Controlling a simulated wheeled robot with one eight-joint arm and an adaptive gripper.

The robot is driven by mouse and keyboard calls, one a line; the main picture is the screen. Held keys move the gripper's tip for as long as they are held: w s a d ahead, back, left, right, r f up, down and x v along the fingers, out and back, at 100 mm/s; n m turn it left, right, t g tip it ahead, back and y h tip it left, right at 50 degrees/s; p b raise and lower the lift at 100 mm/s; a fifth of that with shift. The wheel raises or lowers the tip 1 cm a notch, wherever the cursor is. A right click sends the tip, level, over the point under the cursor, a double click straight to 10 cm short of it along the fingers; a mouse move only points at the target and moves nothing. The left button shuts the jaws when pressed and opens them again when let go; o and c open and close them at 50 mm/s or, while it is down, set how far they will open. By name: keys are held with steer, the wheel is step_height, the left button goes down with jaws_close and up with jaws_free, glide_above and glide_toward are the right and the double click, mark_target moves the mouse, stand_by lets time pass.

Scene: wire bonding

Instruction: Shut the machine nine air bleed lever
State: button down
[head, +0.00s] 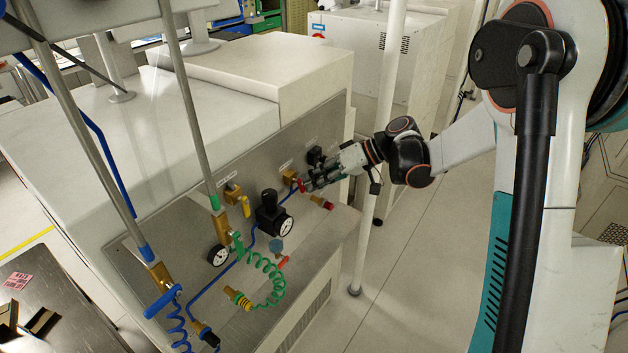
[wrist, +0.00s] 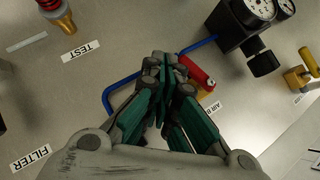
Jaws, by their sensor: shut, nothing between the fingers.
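The air bleed lever is a red handle (head: 301,186) on a brass valve (head: 290,175) at the upper right of the machine's metal panel. The fingers hide part of the valve.
A black regulator with a gauge (head: 286,225) and a yellow-handled valve (head: 245,206) sit left of the gripper. Blue tubing (wrist: 122,87) runs along the panel behind the fingers. A pale vertical pole (head: 377,150) stands right of the machine, close to my arm.

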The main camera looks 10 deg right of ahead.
steer(key=shift+r, duration=0.15)
steer(key=shift+r+p, duration=0.45)
steer(key=shift+r, duration=0.2)
steer(key=v, duration=1.2)
stand_by(0.4)
